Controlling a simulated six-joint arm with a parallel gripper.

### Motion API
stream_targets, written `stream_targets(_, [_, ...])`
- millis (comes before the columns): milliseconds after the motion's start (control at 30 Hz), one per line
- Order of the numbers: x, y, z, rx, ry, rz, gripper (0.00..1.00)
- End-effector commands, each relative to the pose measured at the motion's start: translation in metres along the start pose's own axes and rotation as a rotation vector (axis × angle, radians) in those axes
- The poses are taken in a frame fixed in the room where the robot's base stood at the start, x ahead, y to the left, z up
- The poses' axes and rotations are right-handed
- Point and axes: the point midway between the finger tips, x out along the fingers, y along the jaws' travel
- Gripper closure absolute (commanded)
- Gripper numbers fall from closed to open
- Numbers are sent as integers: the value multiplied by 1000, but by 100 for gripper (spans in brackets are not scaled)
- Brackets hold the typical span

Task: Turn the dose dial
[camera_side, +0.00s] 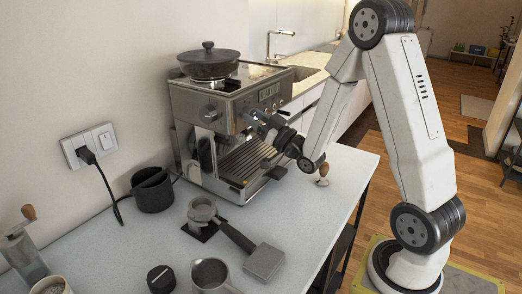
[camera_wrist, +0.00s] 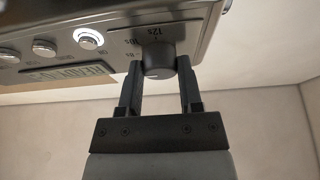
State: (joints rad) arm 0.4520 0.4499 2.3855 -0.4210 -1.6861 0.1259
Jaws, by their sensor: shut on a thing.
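The espresso machine (camera_side: 215,135) stands against the wall in the side view. In the wrist view its front panel carries the dose dial (camera_wrist: 158,58), a dark round knob with printed markings beside it, such as 12s. My gripper (camera_wrist: 160,66) has one finger on each side of the dial and is shut on it. In the side view my gripper (camera_side: 254,120) reaches the machine's front from the right, and the dial is hidden or too small to make out there.
A lit button (camera_wrist: 88,39) and a display (camera_wrist: 70,74) sit near the dial. Below my gripper is the drip tray (camera_side: 245,160). On the counter stand a portafilter (camera_side: 263,262), a metal jug (camera_side: 210,276), a black bin (camera_side: 153,190) and a tamper (camera_side: 322,175). A pan (camera_side: 208,64) sits on top of the machine.

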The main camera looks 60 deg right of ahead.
Motion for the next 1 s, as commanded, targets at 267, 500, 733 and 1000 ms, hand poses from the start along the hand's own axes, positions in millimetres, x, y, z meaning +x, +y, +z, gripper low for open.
stream_targets(267, [0, 0, 0, 9, -1, 4, 100])
stream_targets(500, [0, 0, 0, 7, -1, 3, 19])
stream_targets(733, [0, 0, 0, 7, 0, 3, 19])
stream_targets(1000, [-7, 0, 0, 7, -1, 4, 19])
